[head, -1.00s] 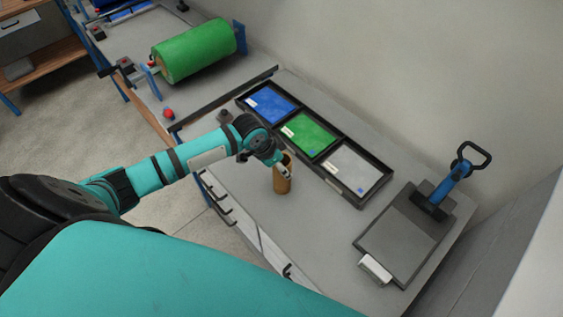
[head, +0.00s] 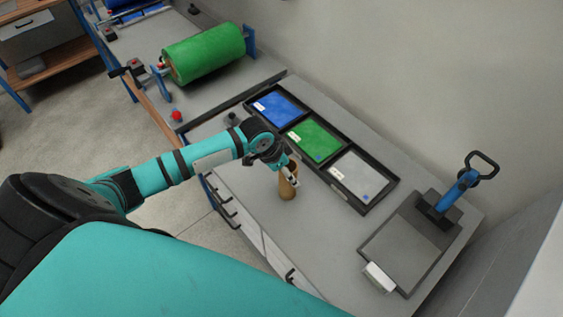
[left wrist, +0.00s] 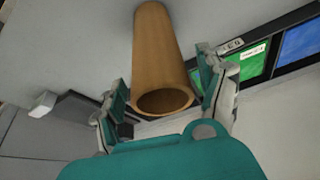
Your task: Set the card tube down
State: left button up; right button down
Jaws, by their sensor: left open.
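The card tube (head: 287,189) is a brown hollow cylinder standing upright on the grey bench top, in front of the tray row. In the left wrist view the tube (left wrist: 160,50) lies between my two fingers, its open end towards the camera. My left gripper (head: 289,176) is at the upper part of the tube. Its fingers (left wrist: 163,90) are spread, with a gap visible on the left side; whether the right finger touches the tube is hard to tell. My right gripper is not in view.
A black tray (head: 334,167) with blue, green and white sheets lies behind the tube. A dark plate press with a blue handle (head: 457,190) stands at the right. A green roll (head: 203,54) is at the back left. Bench top right of the tube is clear.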

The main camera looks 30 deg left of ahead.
pick_arm(q)
jog(key=b+v, duration=0.1)
jog(key=v, duration=1)
jog(key=shift+r+b, duration=0.25)
jog(key=shift+b, duration=0.15)
jog(key=shift+s+a, duration=0.15)
